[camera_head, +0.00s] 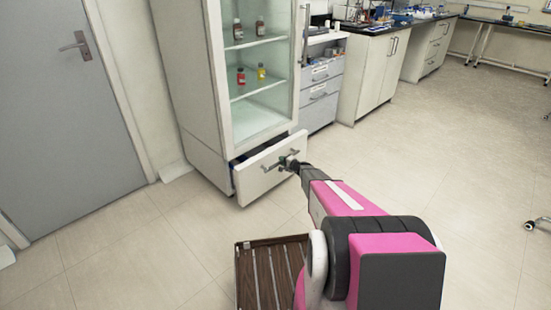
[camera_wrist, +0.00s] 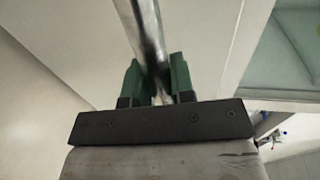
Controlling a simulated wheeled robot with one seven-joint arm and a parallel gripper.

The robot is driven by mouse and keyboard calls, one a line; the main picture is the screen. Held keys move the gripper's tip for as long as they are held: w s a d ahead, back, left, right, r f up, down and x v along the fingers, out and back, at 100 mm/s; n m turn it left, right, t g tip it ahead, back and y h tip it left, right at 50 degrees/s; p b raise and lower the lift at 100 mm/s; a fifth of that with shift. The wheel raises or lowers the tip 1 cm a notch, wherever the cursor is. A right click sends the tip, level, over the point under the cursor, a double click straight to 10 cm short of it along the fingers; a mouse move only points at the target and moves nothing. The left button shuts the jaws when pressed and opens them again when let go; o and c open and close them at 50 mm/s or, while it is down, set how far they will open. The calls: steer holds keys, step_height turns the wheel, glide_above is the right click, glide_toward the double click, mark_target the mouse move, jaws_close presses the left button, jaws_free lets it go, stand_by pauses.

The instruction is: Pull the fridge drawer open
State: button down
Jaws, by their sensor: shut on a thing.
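The fridge (camera_head: 225,80) is a tall white cabinet with a glass front and a white drawer (camera_head: 262,177) at its bottom. The drawer stands partly out from the fridge body, with a dark gap along its top and left side. My gripper (camera_head: 288,161) is at the drawer front, shut on the metal bar handle. In the wrist view the green fingers of my gripper (camera_wrist: 158,80) lie on both sides of the handle (camera_wrist: 145,35). The drawer's inside is mostly hidden.
A wooden slatted surface (camera_head: 262,275) is below, beside my arm. A grey door (camera_head: 70,110) is at the left, and lab counters (camera_head: 370,75) with drawers stand to the right of the fridge. The tiled floor around the drawer is clear.

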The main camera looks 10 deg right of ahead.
steer(key=f+v, duration=0.2)
steer(key=v, duration=1)
steer(key=f+v, duration=0.2)
steer(key=v, duration=1)
steer(key=shift+s+d+f, duration=0.4)
steer(key=shift+s+d, duration=0.05)
steer(key=shift+s, duration=0.1)
steer(key=c, duration=1)
jaws_free()
steer(key=shift+o, duration=0.2)
steer(key=v, duration=1)
steer(key=shift+s+d, duration=0.2)
steer(key=shift+s, duration=0.1)
steer(key=shift+r, duration=0.2)
